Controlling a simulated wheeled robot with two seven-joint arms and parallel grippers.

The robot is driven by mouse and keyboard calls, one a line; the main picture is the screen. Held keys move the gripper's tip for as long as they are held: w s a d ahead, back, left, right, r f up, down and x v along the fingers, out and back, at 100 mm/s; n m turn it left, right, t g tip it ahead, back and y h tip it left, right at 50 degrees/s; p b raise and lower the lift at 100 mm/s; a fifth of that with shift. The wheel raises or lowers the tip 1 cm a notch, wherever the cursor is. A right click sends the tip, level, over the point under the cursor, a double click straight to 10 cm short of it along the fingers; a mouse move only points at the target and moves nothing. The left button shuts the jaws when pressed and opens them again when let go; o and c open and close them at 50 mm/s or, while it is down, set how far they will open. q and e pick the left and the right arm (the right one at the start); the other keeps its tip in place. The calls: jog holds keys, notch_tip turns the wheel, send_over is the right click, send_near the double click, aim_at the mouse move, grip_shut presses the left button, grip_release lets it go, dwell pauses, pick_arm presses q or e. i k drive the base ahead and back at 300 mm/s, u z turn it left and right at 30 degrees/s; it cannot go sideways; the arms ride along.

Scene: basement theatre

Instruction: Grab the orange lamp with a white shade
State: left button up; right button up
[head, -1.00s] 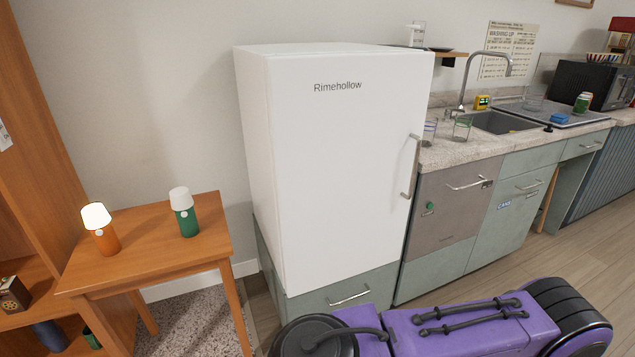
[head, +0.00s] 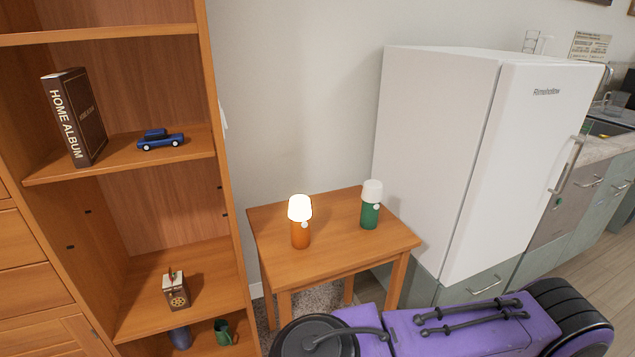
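The orange lamp (head: 300,234) with a lit white shade stands upright on a small wooden table (head: 281,263), toward its left side. A green lamp (head: 370,213) with an unlit white shade stands to its right on the same table, apart from it. Neither of my grippers shows in the head view.
A white fridge (head: 437,160) stands at the right. The table's front part is clear.

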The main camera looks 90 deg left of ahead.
aim_at(300, 209)
jog(key=k, duration=0.95)
jog(key=u, duration=0.2)
